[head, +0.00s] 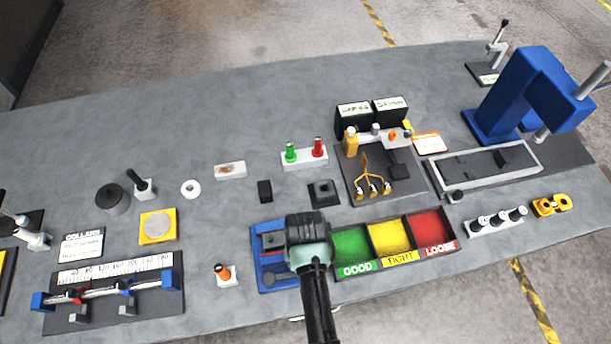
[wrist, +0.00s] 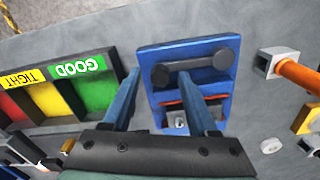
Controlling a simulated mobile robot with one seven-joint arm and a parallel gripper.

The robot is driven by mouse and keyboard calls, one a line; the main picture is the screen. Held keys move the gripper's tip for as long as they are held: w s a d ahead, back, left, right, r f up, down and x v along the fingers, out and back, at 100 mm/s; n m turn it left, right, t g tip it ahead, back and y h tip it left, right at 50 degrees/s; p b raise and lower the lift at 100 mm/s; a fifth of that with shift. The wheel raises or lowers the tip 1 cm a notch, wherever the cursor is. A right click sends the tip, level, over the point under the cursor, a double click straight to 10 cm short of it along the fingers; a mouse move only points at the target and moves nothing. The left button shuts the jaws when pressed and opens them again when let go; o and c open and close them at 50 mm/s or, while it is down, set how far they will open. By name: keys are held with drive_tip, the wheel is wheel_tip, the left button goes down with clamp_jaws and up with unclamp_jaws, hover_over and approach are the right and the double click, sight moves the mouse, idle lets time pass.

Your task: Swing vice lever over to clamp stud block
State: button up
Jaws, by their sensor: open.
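The blue vice (head: 262,275) sits near the front edge of the bench, partly hidden by my gripper in the head view. In the wrist view the vice (wrist: 190,50) shows a dark lever (wrist: 190,68) with round ends lying across its plate. Below the lever are a red-orange strip and a small grey metal piece (wrist: 181,121), perhaps the stud block, partly hidden. My gripper (wrist: 158,75) is open and empty, its two blue fingers apart. The right fingertip is close to the lever's middle, the left beside the vice; contact cannot be told.
Green, yellow and red bins (head: 352,247) labelled GOOD, TIGHT and LOOSE stand just right of the vice. An orange-handled piece on a white base (head: 226,275) stands to its left. A black square block (head: 323,192) lies behind. Bench left of centre has free room.

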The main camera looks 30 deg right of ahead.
clamp_jaws()
idle(1.4)
